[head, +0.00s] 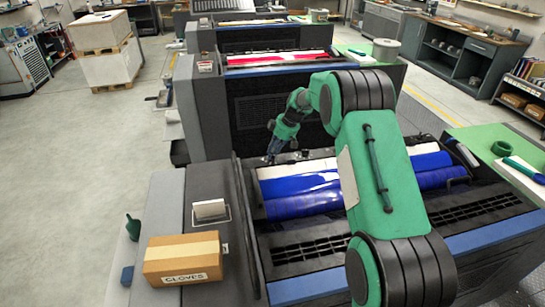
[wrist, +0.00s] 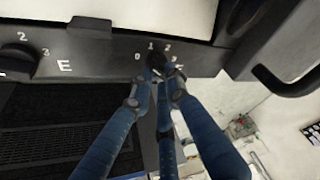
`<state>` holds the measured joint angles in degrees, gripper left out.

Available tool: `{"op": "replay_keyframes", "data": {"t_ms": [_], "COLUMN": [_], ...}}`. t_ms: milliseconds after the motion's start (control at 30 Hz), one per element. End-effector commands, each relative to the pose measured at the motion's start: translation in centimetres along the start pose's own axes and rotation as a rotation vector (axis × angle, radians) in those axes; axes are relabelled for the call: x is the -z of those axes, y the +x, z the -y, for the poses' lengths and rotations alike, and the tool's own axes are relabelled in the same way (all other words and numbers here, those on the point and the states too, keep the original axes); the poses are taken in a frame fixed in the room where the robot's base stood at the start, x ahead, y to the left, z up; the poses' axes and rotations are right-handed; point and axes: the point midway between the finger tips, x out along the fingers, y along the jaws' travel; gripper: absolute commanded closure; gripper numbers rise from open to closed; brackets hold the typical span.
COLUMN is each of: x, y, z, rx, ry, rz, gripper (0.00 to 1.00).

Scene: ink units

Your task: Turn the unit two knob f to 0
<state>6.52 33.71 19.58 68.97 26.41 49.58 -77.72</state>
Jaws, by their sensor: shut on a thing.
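The knob (wrist: 156,62) is small and black, on a dark panel (wrist: 105,54) in the wrist view. White marks 0, 1 and 2 curve over it, and the marks at its right are partly covered. My gripper (wrist: 158,78) has its blue fingers closed around the knob. The fingers hide much of it, so I cannot tell where its pointer stands or read its letter. In the head view my gripper (head: 272,156) is at the far side of the nearest unit, with blue ink rollers (head: 300,195); the knob is hidden there.
Another knob (wrist: 18,60) sits left on the panel, with a letter E (wrist: 64,66) beside it. A dark handle (wrist: 285,85) juts out at the right. A gloves box (head: 182,259) lies on the near unit. Open floor (head: 85,150) lies to the left.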

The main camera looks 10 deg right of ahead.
Motion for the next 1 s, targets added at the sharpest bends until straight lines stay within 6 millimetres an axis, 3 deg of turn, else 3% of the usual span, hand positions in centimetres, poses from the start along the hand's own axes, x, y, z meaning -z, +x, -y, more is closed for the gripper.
{"op": "replay_keyframes", "data": {"t_ms": [33,400,933,967,1000], "x": [-0.93,-0.9,-0.89,-0.9,-0.89], "y": [1.0,0.97,0.98,0.98,0.97], "z": [0.12,0.13,0.18,0.19,0.19], "rx": [0.024,0.103,0.115,0.116,0.116], "ry": [-0.03,-0.212,-0.24,-0.24,-0.24], "rz": [0.009,0.01,0.011,0.011,0.011], "gripper": [1.0,1.0,1.0,0.79,0.71]}}
